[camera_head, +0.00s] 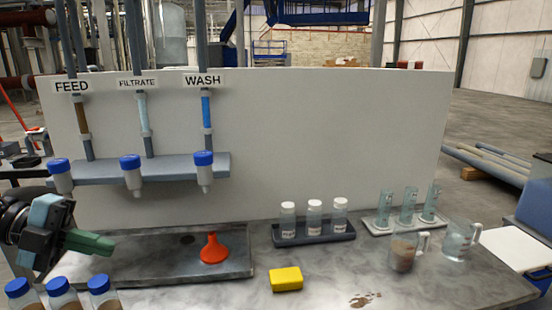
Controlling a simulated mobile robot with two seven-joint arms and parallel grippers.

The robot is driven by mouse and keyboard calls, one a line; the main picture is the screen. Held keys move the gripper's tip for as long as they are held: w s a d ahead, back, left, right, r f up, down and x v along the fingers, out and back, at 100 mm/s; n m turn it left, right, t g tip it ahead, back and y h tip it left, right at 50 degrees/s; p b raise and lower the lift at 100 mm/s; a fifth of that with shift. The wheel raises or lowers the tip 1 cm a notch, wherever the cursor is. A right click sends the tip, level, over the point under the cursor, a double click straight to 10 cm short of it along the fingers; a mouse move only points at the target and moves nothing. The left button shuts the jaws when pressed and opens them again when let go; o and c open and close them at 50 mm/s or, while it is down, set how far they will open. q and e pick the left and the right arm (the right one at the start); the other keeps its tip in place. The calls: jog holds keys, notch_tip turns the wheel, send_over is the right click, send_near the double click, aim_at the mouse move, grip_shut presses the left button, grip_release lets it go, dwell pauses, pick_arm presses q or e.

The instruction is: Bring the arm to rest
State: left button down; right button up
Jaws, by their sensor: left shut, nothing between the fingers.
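My left gripper (108,244) reaches in from the left edge, its green fingers shut and empty. It is above the left end of the dark tray (150,266), left of the orange funnel (213,248), and touches nothing that I can see. Part of my left arm is cut off by the picture's edge. My right gripper does not show.
Several blue-capped bottles (62,292) stand below my left gripper. A yellow sponge (286,279), a rack of white-capped vials (314,232), glass cylinders (408,206) and two beakers (403,254) stand further right. A brown spill (365,299) marks the front. A white panel (300,140) stands behind.

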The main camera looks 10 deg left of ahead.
pick_arm(q)
jog(key=s+f+n+t+y+p, duration=0.1)
jog(key=s+f+n+t+y, duration=0.2)
jog(key=f+n+t, duration=0.75)
jog(key=s+f+n+y, duration=0.2)
jog(key=f+n, duration=0.4)
jog(key=f, duration=1.1)
jog(key=s+d+f+n+g+y, duration=0.5)
jog(key=s+d+f+n, duration=0.5)
jog(key=s+d+f, duration=0.6)
jog(key=s+f+g, duration=0.1)
jog(key=s+f, duration=0.1)
jog(key=s, duration=0.1)
jog(key=shift+s+f+p, duration=0.25)
jog(key=shift+s+p, duration=0.05)
jog(key=shift+p, duration=0.05)
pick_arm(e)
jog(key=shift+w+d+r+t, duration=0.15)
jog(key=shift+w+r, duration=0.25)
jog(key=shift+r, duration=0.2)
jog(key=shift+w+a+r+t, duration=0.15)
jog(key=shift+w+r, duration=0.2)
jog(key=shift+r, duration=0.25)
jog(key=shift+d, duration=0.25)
